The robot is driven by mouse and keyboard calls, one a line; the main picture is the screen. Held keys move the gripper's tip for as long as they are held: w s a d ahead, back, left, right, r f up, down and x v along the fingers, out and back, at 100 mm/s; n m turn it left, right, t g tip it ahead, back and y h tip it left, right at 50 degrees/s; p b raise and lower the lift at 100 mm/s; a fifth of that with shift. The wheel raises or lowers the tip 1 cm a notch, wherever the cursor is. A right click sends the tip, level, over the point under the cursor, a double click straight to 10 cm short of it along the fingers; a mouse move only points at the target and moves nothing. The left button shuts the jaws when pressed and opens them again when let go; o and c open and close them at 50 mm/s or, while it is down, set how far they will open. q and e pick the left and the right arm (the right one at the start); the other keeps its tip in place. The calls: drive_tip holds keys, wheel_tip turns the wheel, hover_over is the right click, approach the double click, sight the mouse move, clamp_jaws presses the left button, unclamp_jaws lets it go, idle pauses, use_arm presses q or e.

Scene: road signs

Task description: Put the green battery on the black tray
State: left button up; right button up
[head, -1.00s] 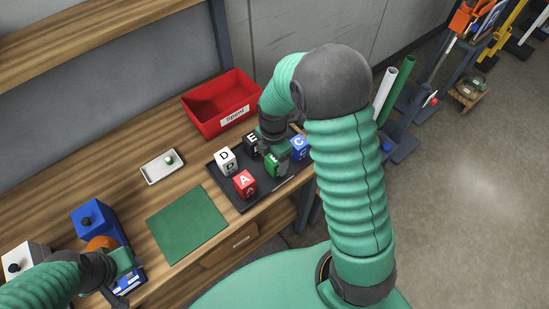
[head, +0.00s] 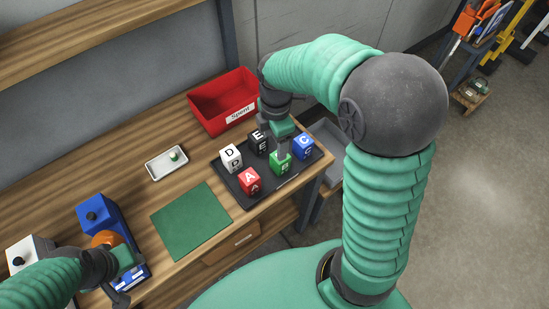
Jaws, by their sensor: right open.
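The black tray (head: 236,187) lies on the bench near its right front edge. The green battery (head: 281,162), a block marked B, stands on the tray among a white D, a black E, a red A and a blue C block. My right gripper (head: 283,150) is open and points down at the green battery from above. I cannot tell whether its fingers are around the battery or touching it. My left gripper (head: 124,279) is at the lower left beside a blue box; its jaws are not clear.
A red bin (head: 204,106) labelled Spent stands behind the tray. A small white dish (head: 153,168) holds a small green-topped item. A green mat (head: 192,221) lies left of the tray. A blue box (head: 97,211) with a black knob stands at the left. The mat is bare.

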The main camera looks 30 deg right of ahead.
drive_tip(key=s+a+f+m+t, duration=0.1)
drive_tip(key=s+a+f+m, duration=0.1)
drive_tip(key=m, duration=0.6)
drive_tip(key=s+a+f+m+t, duration=0.1)
drive_tip(key=s+a+f+m, duration=0.1)
drive_tip(key=s+a+m, duration=0.2)
drive_tip(key=s+m, duration=0.2)
drive_tip(key=m, duration=0.2)
drive_tip(key=shift+f, duration=0.3)
drive_tip(key=shift+a, duration=0.15)
